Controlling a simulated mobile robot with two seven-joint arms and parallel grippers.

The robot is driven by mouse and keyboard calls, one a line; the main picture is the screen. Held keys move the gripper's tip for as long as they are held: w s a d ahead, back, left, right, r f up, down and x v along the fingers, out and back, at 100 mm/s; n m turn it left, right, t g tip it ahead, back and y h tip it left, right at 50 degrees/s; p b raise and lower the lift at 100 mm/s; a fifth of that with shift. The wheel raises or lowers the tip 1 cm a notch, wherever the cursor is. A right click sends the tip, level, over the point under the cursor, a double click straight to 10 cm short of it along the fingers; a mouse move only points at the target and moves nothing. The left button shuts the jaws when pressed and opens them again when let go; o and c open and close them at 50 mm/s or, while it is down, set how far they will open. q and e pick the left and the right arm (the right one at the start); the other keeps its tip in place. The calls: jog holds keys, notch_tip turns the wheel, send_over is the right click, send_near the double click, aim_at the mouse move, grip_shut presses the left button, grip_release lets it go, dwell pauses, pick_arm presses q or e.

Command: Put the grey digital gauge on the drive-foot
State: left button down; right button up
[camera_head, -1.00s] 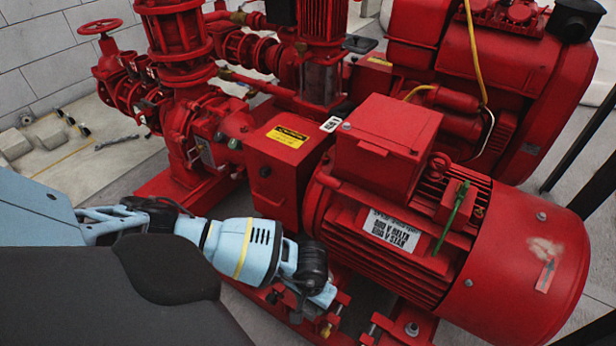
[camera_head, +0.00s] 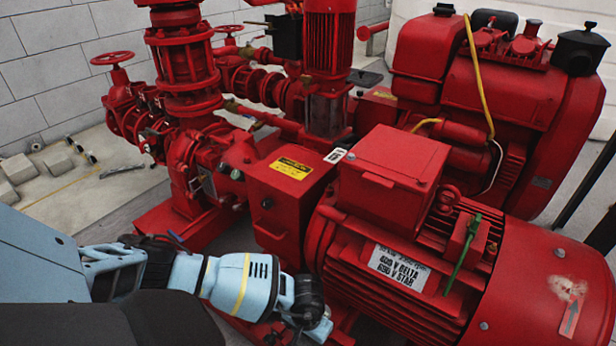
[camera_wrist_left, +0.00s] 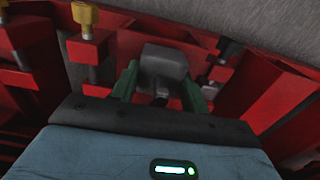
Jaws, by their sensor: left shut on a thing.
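My left gripper (camera_wrist_left: 160,90) has two green fingers shut on a small dark grey block-shaped thing, which looks like the grey digital gauge (camera_wrist_left: 165,62). It is held just above red metalwork with bolts in the left wrist view. The gauge's display face cannot be seen. In the head view the left gripper (camera_head: 318,328) is at the bottom edge, beside the lower left of the red motor (camera_head: 390,262); the gauge cannot be made out there. I cannot tell which red part is the drive-foot, or whether the gauge touches it. My right gripper is out of view.
A yellow-headed bolt (camera_wrist_left: 85,18) stands left of the held thing, and red brackets flank it. A red box with a yellow label (camera_head: 288,190) is above the gripper. A red engine (camera_head: 490,110) and pump pipes (camera_head: 185,70) stand behind.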

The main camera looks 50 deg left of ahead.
pick_arm(q)
jog(key=shift+r, duration=0.1)
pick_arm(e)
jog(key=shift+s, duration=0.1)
pick_arm(q)
jog(key=c, duration=1.2)
grip_release()
jog(key=shift+f, duration=0.25)
jog(key=o, duration=0.5)
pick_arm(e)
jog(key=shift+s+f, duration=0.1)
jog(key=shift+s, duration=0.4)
pick_arm(q)
jog(key=shift+r, duration=0.5)
notch_tip(320, 180, up, 10)
jog(key=p, duration=0.4)
jog(key=shift+r, duration=0.15)
jog(key=shift+r+p, duration=0.45)
jog(key=shift+r, duration=0.05)
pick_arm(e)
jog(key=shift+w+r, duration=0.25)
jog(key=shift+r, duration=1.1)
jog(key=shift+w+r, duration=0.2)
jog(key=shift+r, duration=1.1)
